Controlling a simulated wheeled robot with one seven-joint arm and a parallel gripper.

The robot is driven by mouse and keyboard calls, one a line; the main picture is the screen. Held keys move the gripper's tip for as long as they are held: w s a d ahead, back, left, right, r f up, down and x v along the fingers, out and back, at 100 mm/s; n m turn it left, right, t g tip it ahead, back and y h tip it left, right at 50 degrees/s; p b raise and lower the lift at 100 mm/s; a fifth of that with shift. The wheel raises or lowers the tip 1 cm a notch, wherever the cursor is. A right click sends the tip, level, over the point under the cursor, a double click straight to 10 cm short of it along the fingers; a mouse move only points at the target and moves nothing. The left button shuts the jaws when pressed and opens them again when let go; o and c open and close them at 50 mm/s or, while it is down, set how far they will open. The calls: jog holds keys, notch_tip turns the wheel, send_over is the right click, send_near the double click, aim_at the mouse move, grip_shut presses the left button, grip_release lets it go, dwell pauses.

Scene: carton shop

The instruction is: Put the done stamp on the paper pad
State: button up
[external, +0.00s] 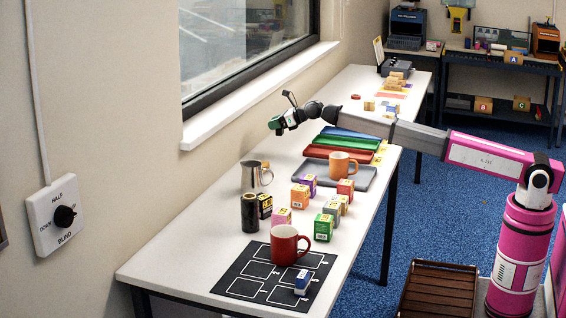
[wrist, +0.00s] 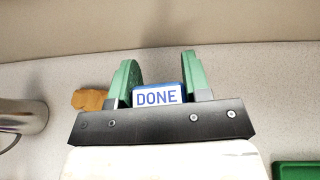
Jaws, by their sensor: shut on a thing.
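The done stamp (wrist: 160,95), blue with a white label reading DONE, sits between the green fingers of my gripper (wrist: 158,72) in the wrist view. The gripper is shut on it. In the external view my gripper (external: 277,124) is raised near the window wall, above the back edge of the long white table; the stamp is too small to make out there. I cannot surely identify the paper pad in either view. A yellowish flat piece (external: 379,158) shows beside the trays, but I cannot tell what it is.
A black mat (external: 245,262) holds a red mug (external: 285,245) and a blue-and-white block (external: 302,283). Several small cartons, a metal pitcher (external: 251,178) and an orange mug (external: 342,163) on a grey tray (external: 308,168) stand behind. Red, green and blue trays (external: 340,146) lie farther back.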

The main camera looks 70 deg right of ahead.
jog(key=s+a+r+n+y, duration=0.2)
jog(key=s+a, duration=0.1)
jog(key=a, duration=1)
jog(key=s+a+r+n+y, duration=0.1)
jog(key=s+a+r+y, duration=0.15)
jog(key=a, duration=1.05)
jog(key=shift+n+g+h, duration=0.25)
jog(key=shift+n+g, duration=0.05)
jog(key=shift+g, duration=0.1)
jog(key=w+d+f, duration=0.4)
jog(key=w+d, duration=0.1)
jog(key=w+d+f, duration=0.2)
jog(key=d, duration=0.1)
jog(key=shift+w+d+f, duration=0.2)
jog(key=shift+w+f, duration=0.05)
jog(key=shift+f, duration=0.1)
jog(key=shift+d+f, duration=0.1)
jog(key=shift+f, duration=1.95)
jog(key=o, duration=0.9)
jog(key=shift+f, duration=0.1)
jog(key=shift+o, duration=0.2)
jog(key=v, duration=1.2)
jog(key=shift+r, duration=0.25)
